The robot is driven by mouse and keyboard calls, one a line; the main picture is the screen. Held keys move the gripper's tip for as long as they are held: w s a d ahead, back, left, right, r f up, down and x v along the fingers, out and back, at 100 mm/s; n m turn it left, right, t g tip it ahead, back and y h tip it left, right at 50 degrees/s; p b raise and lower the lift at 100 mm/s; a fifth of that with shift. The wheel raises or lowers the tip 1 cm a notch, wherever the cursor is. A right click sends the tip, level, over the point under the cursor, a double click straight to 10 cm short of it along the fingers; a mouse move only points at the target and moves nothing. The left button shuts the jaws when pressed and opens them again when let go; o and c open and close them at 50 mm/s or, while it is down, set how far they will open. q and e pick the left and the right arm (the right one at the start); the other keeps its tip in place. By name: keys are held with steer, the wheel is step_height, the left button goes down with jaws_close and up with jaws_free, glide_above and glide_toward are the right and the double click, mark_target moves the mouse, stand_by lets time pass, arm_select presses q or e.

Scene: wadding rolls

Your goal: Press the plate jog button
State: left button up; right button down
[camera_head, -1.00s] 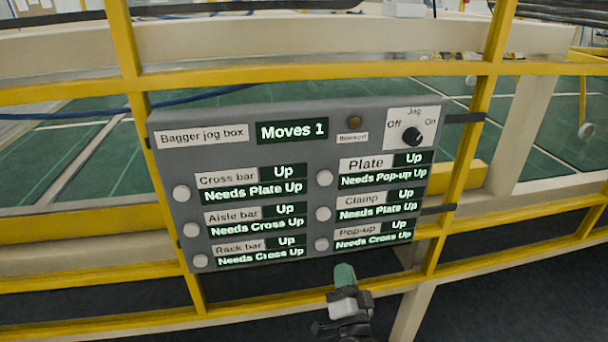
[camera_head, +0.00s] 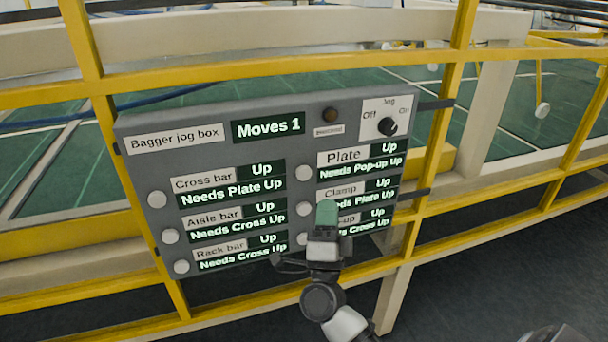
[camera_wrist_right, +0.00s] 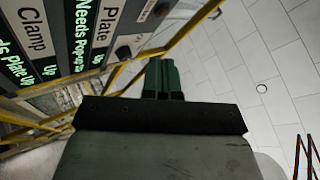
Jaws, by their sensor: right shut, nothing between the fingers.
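The grey bagger jog box (camera_head: 222,115) hangs on the yellow frame in the head view. The plate button (camera_head: 304,173) is a round white knob left of the "Plate" label (camera_head: 343,156), whose displays read "Up" and "Needs Pop-up Up". My right gripper (camera_head: 327,212) is shut with green fingertips, in front of the box's lower right part, below and right of the plate button. It covers part of the clamp and pop-up rows. In the right wrist view the shut fingers (camera_wrist_right: 162,78) show, with the plate label (camera_wrist_right: 103,27) to their left. My left gripper is out of view.
Other white buttons sit close by: clamp (camera_head: 304,208), cross bar (camera_head: 157,199), aisle bar (camera_head: 170,236) and rack bar (camera_head: 181,267). The black jog knob (camera_head: 388,126) is at upper right. Yellow rails (camera_head: 449,120) surround the box.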

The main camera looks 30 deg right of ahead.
mark_target(304, 173)
steer(key=shift+w+d+b, duration=0.35)
steer(key=shift+w+b, duration=0.1)
steer(key=shift+w, duration=0.95)
steer(key=shift+w+d+b, duration=0.3)
steer(key=shift+w+b, duration=0.1)
steer(key=shift+w, duration=1)
steer(key=shift+w+d+b, duration=0.35)
steer(key=shift+w+b, duration=0.1)
steer(key=shift+w, duration=0.95)
steer(key=shift+w, duration=0.1)
steer(key=shift+w, duration=0.3)
steer(key=shift+w+d+b, duration=0.2)
steer(key=shift+w+b, duration=0.15)
steer(key=shift+w, duration=0.1)
steer(key=shift+s, duration=0.1)
steer(key=shift+s+a+p, duration=0.25)
steer(key=shift+s+p, duration=0.15)
steer(key=shift+s, duration=0.4)
